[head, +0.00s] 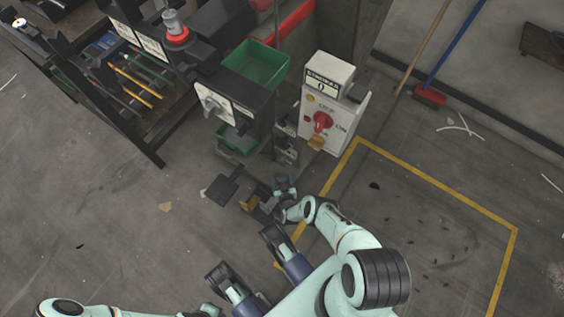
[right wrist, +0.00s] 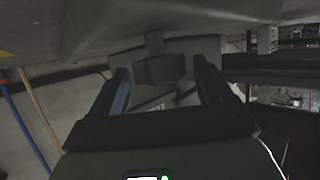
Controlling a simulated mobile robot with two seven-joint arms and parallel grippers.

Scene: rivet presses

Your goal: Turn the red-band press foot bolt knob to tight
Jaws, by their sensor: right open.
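In the right wrist view my right gripper (right wrist: 161,70) is open, its two fingers spread. A dark, blocky knob-like part (right wrist: 160,70) on a short stem shows between the fingers, with a visible gap on each side. I cannot tell its turn position. In the head view my right gripper (head: 283,186) is low at the foot of the press, beyond my wrist. The foot bolt knob is not clearly made out there. The press stand (head: 285,148) rises behind the gripper. My left gripper is out of view.
A white control box (head: 333,122) with a red switch and a stroke counter (head: 323,86) stands behind my right gripper. A green bin (head: 262,66) and a tool rack (head: 140,85) are to the left. A dark pedal-like plate (head: 222,188) is near the floor. Yellow-lined floor (head: 450,170) is mostly clear.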

